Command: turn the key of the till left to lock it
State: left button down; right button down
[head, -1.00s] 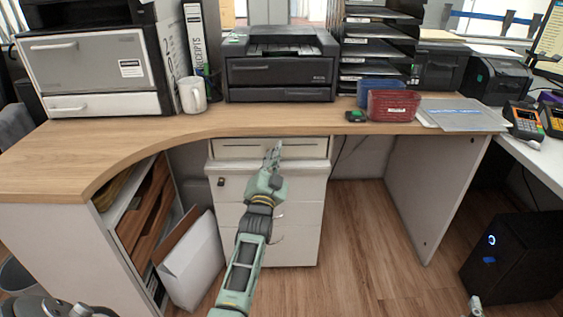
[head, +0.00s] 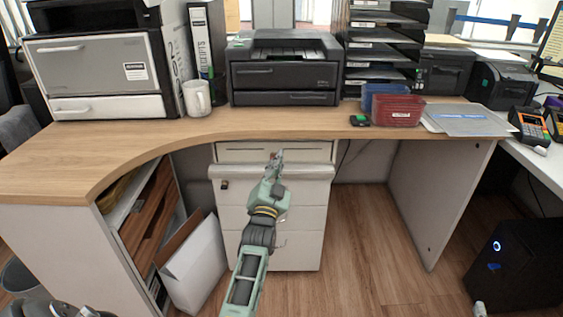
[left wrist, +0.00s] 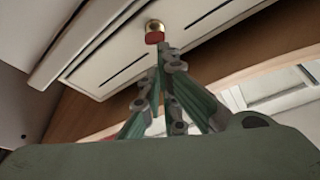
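The till (head: 232,153) is a cream drawer front under the wooden counter, above a white drawer cabinet. In the left wrist view its pale front (left wrist: 112,73) runs diagonally, with a long dark slot. The key (left wrist: 155,38) has a red head and sits at a round brass lock in that front. My left gripper (head: 278,155) is raised in front of the till. In the left wrist view its fingers (left wrist: 164,50) meet at their tips, just below and beside the red head. It looks shut; I see no grip on the key.
The counter edge (head: 200,134) overhangs the till closely. The cabinet (head: 232,220) stands below. A white box (head: 193,262) leans at the left; a black computer (head: 515,262) stands on the floor at the right. The knee space right of the cabinet is free.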

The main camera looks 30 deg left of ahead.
pick_arm(q)
jog(key=v, duration=1)
jog(key=shift+s, duration=0.2)
jog(key=shift+d+r, duration=0.1)
jog(key=shift+d, duration=0.05)
